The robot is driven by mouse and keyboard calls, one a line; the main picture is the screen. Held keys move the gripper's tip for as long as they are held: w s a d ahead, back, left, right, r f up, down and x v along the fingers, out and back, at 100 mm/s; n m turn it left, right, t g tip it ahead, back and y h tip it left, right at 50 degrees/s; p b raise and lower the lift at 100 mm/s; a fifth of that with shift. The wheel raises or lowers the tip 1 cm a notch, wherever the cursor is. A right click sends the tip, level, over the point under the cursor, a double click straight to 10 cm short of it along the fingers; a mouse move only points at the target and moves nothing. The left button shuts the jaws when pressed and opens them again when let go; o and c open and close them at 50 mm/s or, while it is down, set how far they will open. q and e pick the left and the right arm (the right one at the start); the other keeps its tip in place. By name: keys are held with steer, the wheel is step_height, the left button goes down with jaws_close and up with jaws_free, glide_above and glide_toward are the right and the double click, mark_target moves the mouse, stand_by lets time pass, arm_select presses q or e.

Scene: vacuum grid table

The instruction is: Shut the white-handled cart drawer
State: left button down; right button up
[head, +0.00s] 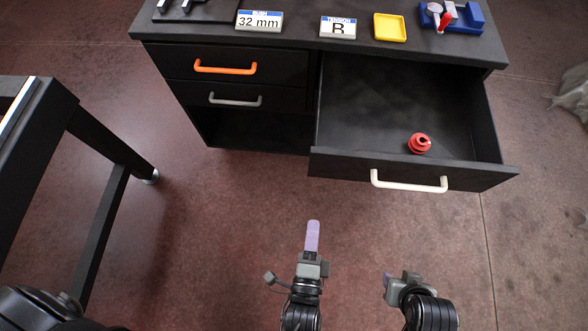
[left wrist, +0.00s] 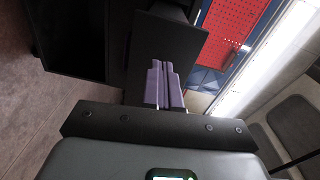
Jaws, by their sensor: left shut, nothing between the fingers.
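The white-handled drawer (head: 330,163) of the black cart is pulled well out in the head view. Its white handle (head: 408,182) is on the front panel, and a red round part (head: 419,143) lies inside. My left gripper (head: 313,238) is below and left of the handle, apart from the drawer front. Its purple fingers are shut together with nothing between them, and they also show in the left wrist view (left wrist: 164,85). My right gripper (head: 392,279) is below the handle, apart from the drawer; its fingers are mostly hidden.
The cart top (head: 290,32) holds a "32 mm" label block (head: 259,20), a "B" label block (head: 338,27), a yellow tray (head: 390,27) and a blue holder (head: 470,17). Drawers with orange (head: 225,68) and grey (head: 235,100) handles are shut. A black table (head: 60,110) stands left. Floor before the cart is clear.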

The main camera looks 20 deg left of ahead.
arm_select(q)
steer(key=b, duration=0.5)
glide_toward(316, 167)
steer(key=shift+y, duration=0.3)
steer(key=x, duration=0.5)
steer(key=shift+w+d+f, duration=0.1)
steer(key=shift+w+f, duration=0.15)
steer(key=shift+w, duration=0.2)
steer(key=shift+w+b, duration=0.35)
steer(key=shift+w, duration=0.05)
steer(key=shift+r, duration=0.1)
